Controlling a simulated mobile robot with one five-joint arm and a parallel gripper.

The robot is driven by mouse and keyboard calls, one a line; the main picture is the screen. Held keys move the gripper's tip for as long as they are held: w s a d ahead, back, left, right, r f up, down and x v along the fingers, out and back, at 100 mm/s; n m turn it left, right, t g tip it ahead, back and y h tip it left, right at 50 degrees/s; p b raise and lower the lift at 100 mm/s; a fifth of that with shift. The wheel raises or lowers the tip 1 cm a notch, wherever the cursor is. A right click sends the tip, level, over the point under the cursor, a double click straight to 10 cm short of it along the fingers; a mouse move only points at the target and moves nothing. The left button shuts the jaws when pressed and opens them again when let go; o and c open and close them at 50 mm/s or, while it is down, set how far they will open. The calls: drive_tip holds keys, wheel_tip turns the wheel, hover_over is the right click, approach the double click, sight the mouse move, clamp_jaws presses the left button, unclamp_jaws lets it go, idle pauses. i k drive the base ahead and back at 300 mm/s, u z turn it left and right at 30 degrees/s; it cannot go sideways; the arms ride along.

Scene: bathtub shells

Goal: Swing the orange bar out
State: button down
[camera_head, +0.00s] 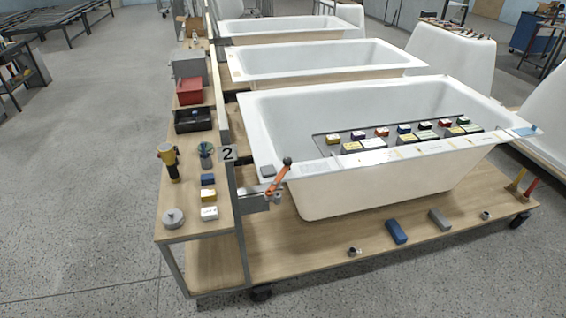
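The orange bar (278,181) is a short bar with a black knob at its upper end. It sits at the left front corner of the nearest white bathtub (330,205), slanting up to the right in front of the tub's side. Its lower end meets a grey metal bracket (252,202) that runs left to the post with the "2" sign (228,153). Whether the bar touches the tub cannot be told. My gripper is not in view.
A narrow wooden side table (187,217) at left holds a yellow-black tool (170,162), small boxes and a round grey piece. The wooden trolley deck (335,258) bears a blue block (396,231) and a grey block (439,219). Concrete floor (75,190) at left is clear.

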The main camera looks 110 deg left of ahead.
sight(275, 184)
drive_tip(key=u, duration=4.5)
drive_tip(key=i, duration=1)
drive_tip(key=z, duration=0.05)
